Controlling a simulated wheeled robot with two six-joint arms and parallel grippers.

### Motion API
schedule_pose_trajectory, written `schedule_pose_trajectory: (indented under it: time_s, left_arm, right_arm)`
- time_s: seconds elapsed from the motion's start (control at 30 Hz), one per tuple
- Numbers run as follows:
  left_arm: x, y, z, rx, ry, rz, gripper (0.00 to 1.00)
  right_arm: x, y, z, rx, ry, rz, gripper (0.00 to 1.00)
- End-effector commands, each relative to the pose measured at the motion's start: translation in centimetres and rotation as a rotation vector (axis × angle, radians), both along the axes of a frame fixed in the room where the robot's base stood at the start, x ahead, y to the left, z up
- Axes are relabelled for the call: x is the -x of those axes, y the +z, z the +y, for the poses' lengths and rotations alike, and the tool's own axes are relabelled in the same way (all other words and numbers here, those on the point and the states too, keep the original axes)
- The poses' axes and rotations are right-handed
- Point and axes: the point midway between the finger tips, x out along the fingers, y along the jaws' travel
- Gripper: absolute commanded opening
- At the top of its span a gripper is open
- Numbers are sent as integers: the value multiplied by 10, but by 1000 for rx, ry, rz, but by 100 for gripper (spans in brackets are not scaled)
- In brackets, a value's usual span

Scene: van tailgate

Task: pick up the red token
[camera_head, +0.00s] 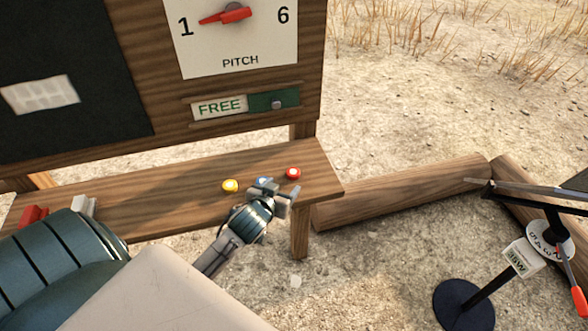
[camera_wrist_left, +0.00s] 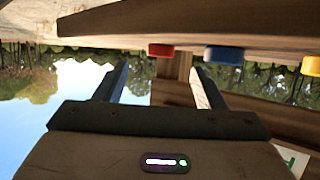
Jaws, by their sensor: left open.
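The red token (camera_head: 293,173) lies near the right end of the wooden shelf (camera_head: 160,180), under the board. In the left wrist view, which looks upside down, the red token (camera_wrist_left: 161,50) shows beyond the gap between the fingers. My left gripper (camera_head: 276,187) is open and empty, at the shelf's front edge just left of and in front of the red token. Its fingers (camera_wrist_left: 160,80) show apart in the wrist view. My right gripper is not in view.
A blue token (camera_head: 262,181) is partly hidden by my left gripper, and a yellow token (camera_head: 230,186) lies left of it. Red and white blocks (camera_head: 84,207) sit at the shelf's left. A log (camera_head: 400,195) and a black-based stand (camera_head: 463,305) are on the right.

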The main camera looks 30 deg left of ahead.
Motion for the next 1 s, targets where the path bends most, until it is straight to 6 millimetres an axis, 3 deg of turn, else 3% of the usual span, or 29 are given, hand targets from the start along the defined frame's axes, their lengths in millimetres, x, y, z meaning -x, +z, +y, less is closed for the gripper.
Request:
schedule_pose_trajectory:
  time_s: [0.17, 0.4, 0.5, 0.9, 1.0]
  left_arm:
    - [-12, -3, 2, 0, 0, 0, 63]
    - [-39, -3, 9, 1, 1, 0, 63]
    - [-50, -11, 12, 1, 1, 1, 63]
    - [-59, -17, 14, -1, 0, 0, 63]
    - [-59, -17, 14, -1, 0, 0, 43]
  right_arm:
    - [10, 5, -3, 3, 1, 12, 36]
    - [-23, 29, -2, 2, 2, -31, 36]
    - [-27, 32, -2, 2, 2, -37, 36]
    - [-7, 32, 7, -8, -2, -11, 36]
    - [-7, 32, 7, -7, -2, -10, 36]
